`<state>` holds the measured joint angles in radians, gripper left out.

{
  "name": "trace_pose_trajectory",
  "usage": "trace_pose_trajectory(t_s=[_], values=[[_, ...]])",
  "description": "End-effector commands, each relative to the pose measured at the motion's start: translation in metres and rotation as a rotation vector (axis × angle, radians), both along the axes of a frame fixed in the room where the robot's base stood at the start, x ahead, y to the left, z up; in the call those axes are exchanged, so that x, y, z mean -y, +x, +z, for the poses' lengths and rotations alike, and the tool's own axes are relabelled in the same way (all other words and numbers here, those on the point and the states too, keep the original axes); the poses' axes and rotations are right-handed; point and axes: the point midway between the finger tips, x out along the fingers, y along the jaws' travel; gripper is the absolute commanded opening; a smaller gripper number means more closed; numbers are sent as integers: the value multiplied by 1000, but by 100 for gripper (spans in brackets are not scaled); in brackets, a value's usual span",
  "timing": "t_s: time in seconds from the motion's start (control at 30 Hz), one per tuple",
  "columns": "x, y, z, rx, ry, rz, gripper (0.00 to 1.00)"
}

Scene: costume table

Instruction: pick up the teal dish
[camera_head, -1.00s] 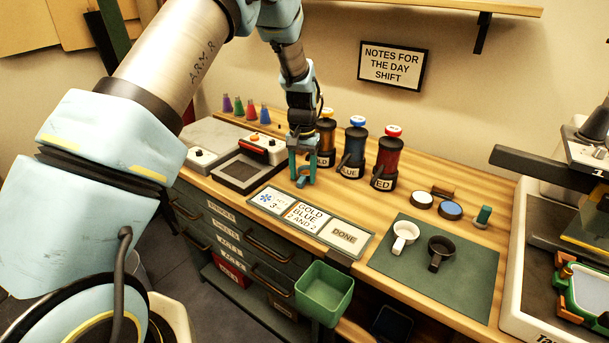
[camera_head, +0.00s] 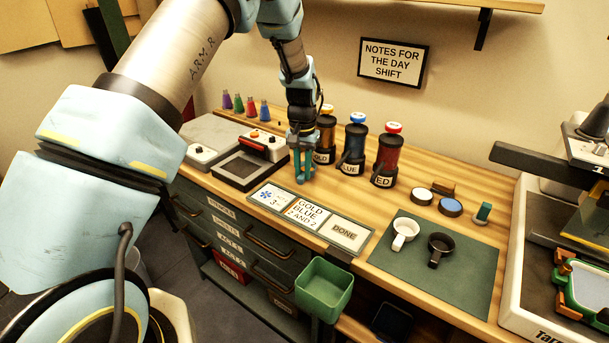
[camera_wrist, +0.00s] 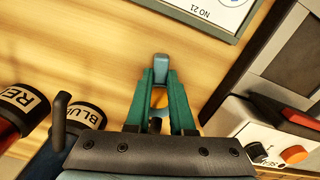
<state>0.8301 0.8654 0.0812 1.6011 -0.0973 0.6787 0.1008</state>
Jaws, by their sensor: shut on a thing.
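My gripper (camera_head: 304,179) points down just above or at the wooden counter, left of the jars and behind the row of cards. In the wrist view its two teal fingers (camera_wrist: 160,78) are closed in on a small blue-teal piece (camera_wrist: 160,63) at their tips. I take this piece to be the teal dish, seen nearly edge-on. Most of it is hidden by the fingers, and in the head view I cannot tell it from them. Whether it touches the counter is not clear.
Gold, blue (camera_head: 355,148) and red (camera_head: 387,158) jars stand close right of my gripper. A control box (camera_head: 262,146) is to the left. Cards (camera_head: 303,214) lie in front.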

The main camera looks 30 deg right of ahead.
Motion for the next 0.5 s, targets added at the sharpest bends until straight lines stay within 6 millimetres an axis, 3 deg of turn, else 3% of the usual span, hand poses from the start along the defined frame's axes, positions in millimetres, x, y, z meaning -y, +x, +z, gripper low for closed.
trace_pose_trajectory(t_s=[0.5], values=[[0, 0, 4, 0, 0, 0, 0]])
